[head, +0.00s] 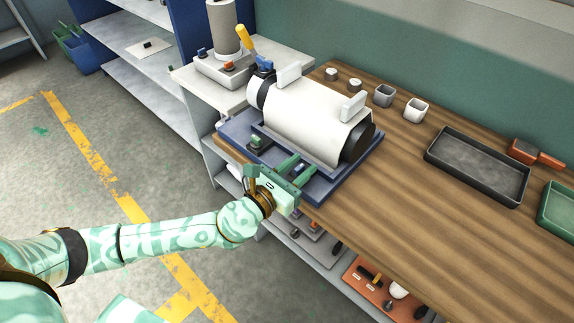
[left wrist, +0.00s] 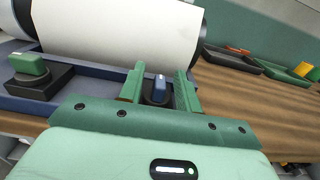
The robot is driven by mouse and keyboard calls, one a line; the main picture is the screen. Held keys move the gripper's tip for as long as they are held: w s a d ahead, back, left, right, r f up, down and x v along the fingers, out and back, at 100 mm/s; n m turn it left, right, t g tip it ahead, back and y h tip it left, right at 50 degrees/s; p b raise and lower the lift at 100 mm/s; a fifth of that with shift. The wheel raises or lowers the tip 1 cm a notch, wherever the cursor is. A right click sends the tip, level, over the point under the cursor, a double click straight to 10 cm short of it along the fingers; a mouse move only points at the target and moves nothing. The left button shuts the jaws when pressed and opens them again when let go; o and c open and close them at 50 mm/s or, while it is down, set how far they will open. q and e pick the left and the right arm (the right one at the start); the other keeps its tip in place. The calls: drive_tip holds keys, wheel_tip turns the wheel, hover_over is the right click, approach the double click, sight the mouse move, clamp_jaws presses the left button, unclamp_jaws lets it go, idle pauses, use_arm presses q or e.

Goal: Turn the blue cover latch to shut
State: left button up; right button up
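The blue cover latch (left wrist: 159,88) is a small blue knob with a white mark on a dark block, at the front edge of the machine's blue base (left wrist: 95,90). My left gripper (left wrist: 160,88) is open, with one green finger on each side of the latch. I cannot tell if either finger touches it. In the head view my left gripper (head: 297,169) reaches the front of the machine and mostly hides the latch. The machine's white cover (head: 312,122) lies lowered over the drum. My right gripper is not in view.
A green latch (left wrist: 30,65) on a black block stands left of the blue one. A dark tray (head: 478,168), small cups (head: 416,110) and an orange tool (head: 535,153) sit on the wooden bench. The shelf below holds an orange tray (head: 375,290). Floor left of the bench is clear.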

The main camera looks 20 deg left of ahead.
use_arm(q)
drive_tip(key=p+v, duration=0.1)
drive_tip(key=v, duration=1.5)
